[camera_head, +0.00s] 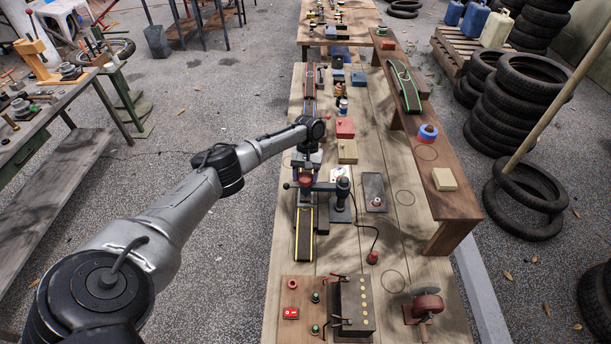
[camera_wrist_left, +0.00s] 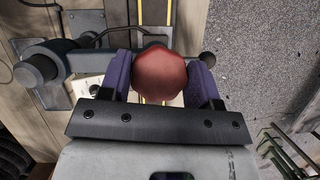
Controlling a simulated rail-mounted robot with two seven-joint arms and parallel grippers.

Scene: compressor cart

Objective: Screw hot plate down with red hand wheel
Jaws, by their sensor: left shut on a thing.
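The red hand wheel (camera_head: 306,180) sits on top of a dark clamp press (camera_head: 326,187) on the long wooden bench. In the left wrist view the red hand wheel (camera_wrist_left: 162,74) is a faceted knob between two purple finger pads. My left gripper (camera_head: 306,168) reaches down from behind it and is shut on it; the gripper also shows in the left wrist view (camera_wrist_left: 162,85). A black strip with yellow edges (camera_head: 305,232) runs under the press. The hot plate is hidden under the wheel and gripper, so I cannot tell its contact with the strip. My right gripper is out of view.
A control box (camera_head: 354,304) with clips and a red switch (camera_head: 290,313) stand at the bench's near end. A cable (camera_head: 372,240) runs beside the press. A raised shelf (camera_head: 451,205) borders the right.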

